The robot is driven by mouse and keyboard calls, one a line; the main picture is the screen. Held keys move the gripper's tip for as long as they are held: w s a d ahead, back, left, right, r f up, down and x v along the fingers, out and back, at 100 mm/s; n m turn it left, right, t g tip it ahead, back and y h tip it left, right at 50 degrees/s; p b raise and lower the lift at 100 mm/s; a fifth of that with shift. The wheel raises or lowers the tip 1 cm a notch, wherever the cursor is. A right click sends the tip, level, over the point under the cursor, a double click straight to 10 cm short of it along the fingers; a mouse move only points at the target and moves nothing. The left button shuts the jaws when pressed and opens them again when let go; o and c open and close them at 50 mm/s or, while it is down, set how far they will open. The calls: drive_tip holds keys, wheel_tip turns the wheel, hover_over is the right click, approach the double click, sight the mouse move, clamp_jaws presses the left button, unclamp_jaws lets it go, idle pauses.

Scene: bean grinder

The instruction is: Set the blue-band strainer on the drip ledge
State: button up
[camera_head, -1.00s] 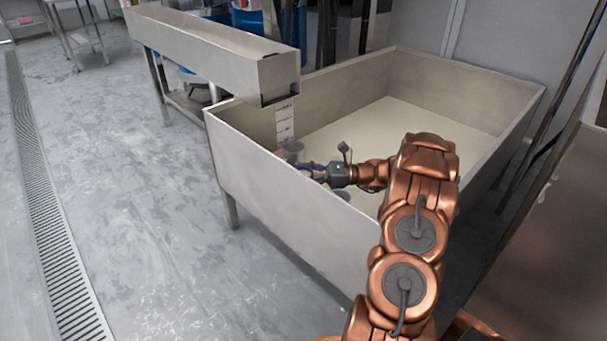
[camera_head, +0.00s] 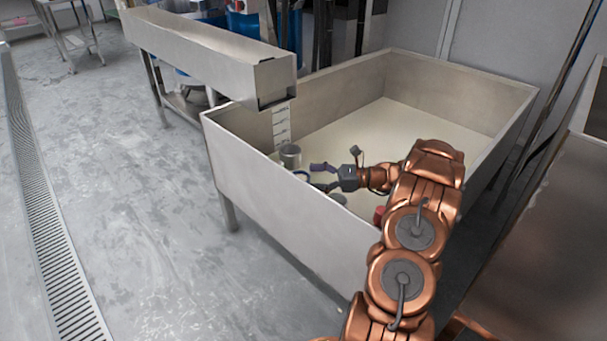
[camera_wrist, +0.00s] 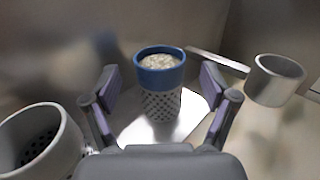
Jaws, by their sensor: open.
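The blue-band strainer (camera_wrist: 161,79) stands upright in the middle of the wrist view. It has a blue rim, a perforated pale body and light grainy contents. My gripper (camera_wrist: 164,88) is open, with one finger on each side of the strainer and gaps visible between. In the head view my gripper (camera_head: 318,177) is low inside the basin, and a bit of blue rim (camera_head: 300,174) shows at its tips. A bright flat patch (camera_wrist: 145,131) lies under the strainer; I cannot tell whether it is the drip ledge.
A metal cup (camera_wrist: 274,82) with a flat handle is right of the strainer; it also shows in the head view (camera_head: 290,158). A wide cup with holes inside (camera_wrist: 38,140) is close at left. The basin (camera_head: 250,175) has high walls; its far floor is clear. A trough (camera_head: 210,50) overhangs one corner.

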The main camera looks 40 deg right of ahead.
drive_tip(key=shift+p+v, duration=0.4)
drive_tip(key=shift+v, duration=1.15)
